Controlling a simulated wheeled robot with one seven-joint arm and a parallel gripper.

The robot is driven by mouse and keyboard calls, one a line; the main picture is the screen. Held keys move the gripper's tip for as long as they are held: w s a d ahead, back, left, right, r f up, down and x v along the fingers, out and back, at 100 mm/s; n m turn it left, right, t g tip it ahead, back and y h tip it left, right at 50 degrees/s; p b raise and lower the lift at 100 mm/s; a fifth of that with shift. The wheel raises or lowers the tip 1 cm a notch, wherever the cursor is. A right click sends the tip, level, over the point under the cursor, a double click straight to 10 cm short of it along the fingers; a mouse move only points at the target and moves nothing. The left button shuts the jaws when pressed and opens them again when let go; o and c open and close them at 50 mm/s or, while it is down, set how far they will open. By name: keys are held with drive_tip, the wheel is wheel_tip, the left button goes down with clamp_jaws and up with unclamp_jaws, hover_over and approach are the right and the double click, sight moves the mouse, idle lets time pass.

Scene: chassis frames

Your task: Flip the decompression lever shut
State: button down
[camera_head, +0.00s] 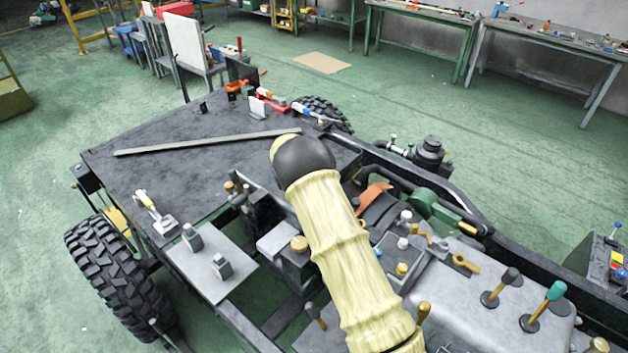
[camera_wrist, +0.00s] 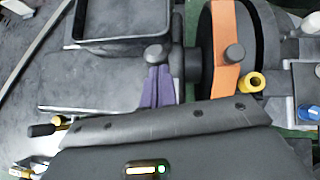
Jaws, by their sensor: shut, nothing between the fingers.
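My gripper (camera_wrist: 156,70) shows in the wrist view as two purple fingers side by side, shut and empty. Their tips are at or just short of a grey round knob (camera_wrist: 157,53); I cannot tell whether they touch it. No label shows which part is the decompression lever, so I cannot tell whether this knob belongs to it. An orange curved piece (camera_wrist: 226,50) lies to the right, with another grey knob (camera_wrist: 235,54) beside it. The orange piece also shows in the head view (camera_head: 374,195). There my cream arm hides my gripper.
A yellow ring-shaped cap (camera_wrist: 253,83) and a blue knob (camera_wrist: 305,113) sit right of the fingers. A dark open tray (camera_wrist: 122,20) lies beyond them. In the head view, several levers stand on a grey housing (camera_head: 455,300), and a flat dark deck (camera_head: 140,180) lies left.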

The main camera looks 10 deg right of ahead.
drive_tip(key=b+v, duration=0.3)
drive_tip(key=v, duration=0.9)
drive_tip(key=shift+w+r, duration=0.15)
drive_tip(key=shift+r, duration=0.35)
drive_tip(key=s+d+m+g+y, duration=0.2)
drive_tip(key=s+d+m, duration=0.3)
drive_tip(key=s+m, duration=0.9)
drive_tip(key=s+d+r+m+g+y, duration=0.1)
drive_tip(key=s+d+m, duration=0.4)
drive_tip(key=s+m, duration=0.9)
drive_tip(key=s+g+y, duration=0.1)
drive_tip(key=s+y, duration=0.1)
drive_tip(key=s, duration=0.4)
drive_tip(key=shift+s+r+m+g, duration=0.2)
drive_tip(key=shift+s+m+g, duration=0.1)
drive_tip(key=shift+m, duration=0.1)
drive_tip(key=shift+a, duration=0.1)
